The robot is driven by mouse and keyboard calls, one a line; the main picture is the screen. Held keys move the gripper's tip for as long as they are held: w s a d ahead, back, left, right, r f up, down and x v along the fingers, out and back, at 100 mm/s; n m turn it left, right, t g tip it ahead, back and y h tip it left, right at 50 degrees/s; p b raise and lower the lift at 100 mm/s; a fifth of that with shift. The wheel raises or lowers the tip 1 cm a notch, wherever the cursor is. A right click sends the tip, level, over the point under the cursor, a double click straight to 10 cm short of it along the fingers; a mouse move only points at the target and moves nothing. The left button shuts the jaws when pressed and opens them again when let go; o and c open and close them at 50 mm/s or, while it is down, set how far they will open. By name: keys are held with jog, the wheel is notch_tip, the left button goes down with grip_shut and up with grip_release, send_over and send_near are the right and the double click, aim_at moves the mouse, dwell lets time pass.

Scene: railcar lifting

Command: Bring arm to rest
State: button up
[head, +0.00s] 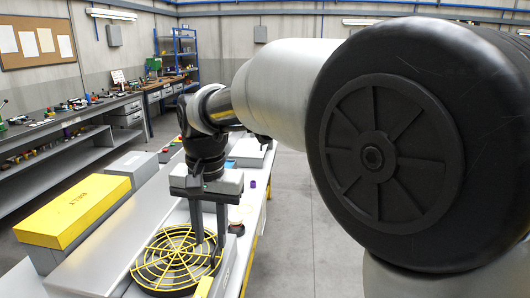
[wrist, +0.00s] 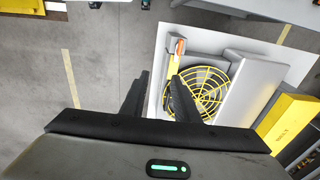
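My arm reaches out over the workbench in the head view, and its black wrist hangs down. My gripper (head: 209,236) points downward above the bench, beside and partly in front of a round fan with a yellow grille (head: 165,262). The two fingers stand apart with nothing seen between them. The wrist view also shows my gripper (wrist: 158,82) open and empty, with the fan (wrist: 208,92) just right of the fingers. The height of the fingertips above the bench is hard to tell.
A yellow box (head: 75,210) lies left of the fan, beside a long grey box (head: 110,250). A small orange-and-grey item (wrist: 177,48) is near the fan. Shelving benches (head: 60,150) line the left wall. The floor (head: 295,230) right of the bench is clear.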

jog(key=s+d+r+t, duration=0.1)
jog(key=s+d+r, duration=0.15)
jog(key=d, duration=0.55)
jog(key=s+d+r+t, duration=0.1)
jog(key=s+d+r, duration=0.15)
jog(key=d, duration=0.55)
jog(key=s+d+f+n+t+p, duration=0.1)
jog(key=s+d+t, duration=0.1)
jog(key=s+d, duration=0.8)
jog(key=shift+d+t+h+p, duration=0.3)
jog(key=shift+d+t+p, duration=0.1)
jog(key=shift+d, duration=0.5)
jog(key=shift+f, duration=0.1)
